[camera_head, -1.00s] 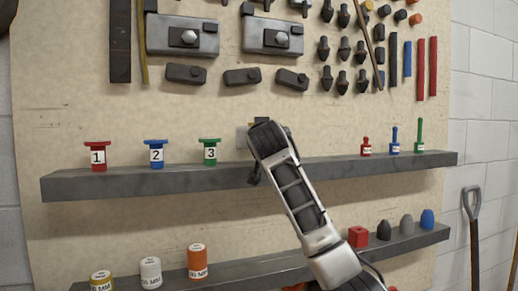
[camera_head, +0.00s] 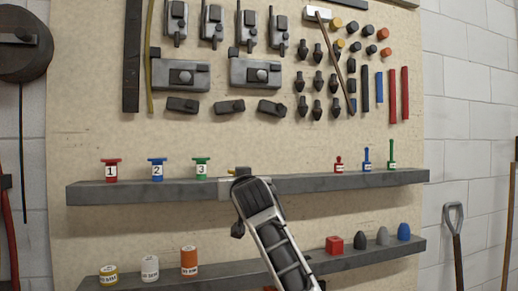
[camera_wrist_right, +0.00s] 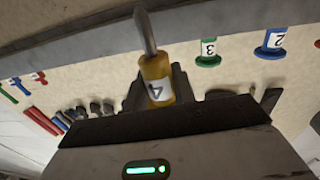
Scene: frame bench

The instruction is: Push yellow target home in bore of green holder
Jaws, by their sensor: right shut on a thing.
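The green holder (camera_head: 202,169), marked 3, stands upright on the upper shelf beside the blue one. It also shows, upside down, in the right wrist view (camera_wrist_right: 208,51). My right gripper (camera_wrist_right: 158,82) is shut on a yellow cylinder (camera_wrist_right: 157,80) with a label 4 and a metal rod at one end. The rod points toward the shelf edge in the wrist view. The holder's bore is not visible. My left gripper is not in view.
The upper shelf (camera_head: 310,184) carries red (camera_head: 110,170) and blue (camera_head: 157,169) holders at left and small red, blue and green pieces at right. The lower shelf (camera_head: 215,273) carries canisters and blocks. Tools hang on the board above.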

